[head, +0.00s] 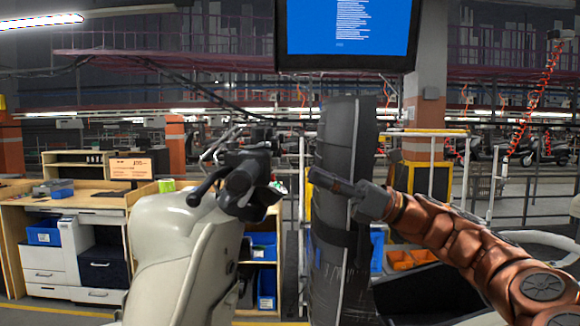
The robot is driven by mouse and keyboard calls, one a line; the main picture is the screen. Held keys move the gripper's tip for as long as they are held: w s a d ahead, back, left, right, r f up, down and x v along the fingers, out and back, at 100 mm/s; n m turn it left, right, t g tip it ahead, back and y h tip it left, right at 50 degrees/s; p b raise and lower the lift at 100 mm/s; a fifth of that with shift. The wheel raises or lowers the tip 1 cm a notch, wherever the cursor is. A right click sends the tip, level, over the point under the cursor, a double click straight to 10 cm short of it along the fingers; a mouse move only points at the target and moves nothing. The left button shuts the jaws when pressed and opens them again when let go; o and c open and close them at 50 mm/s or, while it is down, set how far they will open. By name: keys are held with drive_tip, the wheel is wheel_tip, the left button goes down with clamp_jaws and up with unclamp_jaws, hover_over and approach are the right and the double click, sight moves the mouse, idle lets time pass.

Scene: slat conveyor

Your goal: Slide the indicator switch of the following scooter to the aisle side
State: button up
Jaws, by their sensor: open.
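A cream scooter (170,250) stands at the centre left, with its dark handlebar (240,172) on top. A black grip and lever stick out toward me at the handlebar's left. The indicator switch is too small and dark to make out. My gripper (322,180) is to the right of the handlebar, apart from it, with its fingers pointing left. It is open and holds nothing. The fingers are seen nearly edge-on, in front of a dark wrapped post.
The dark wrapped post (335,125) stands upright right of the scooter, behind my gripper. A wooden workbench (95,205) with blue bins is at the left. A screen (345,28) hangs above. Orange bins (400,260) sit low at the right. Clear space separates gripper and handlebar.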

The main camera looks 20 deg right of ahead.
sight(276, 162)
drive_tip(key=p+x, duration=0.1)
drive_tip(key=x, duration=0.5)
drive_tip(key=shift+a+f, duration=0.2)
drive_tip(key=shift+a, duration=0.05)
drive_tip(key=shift+w, duration=0.1)
clamp_jaws()
idle(0.4)
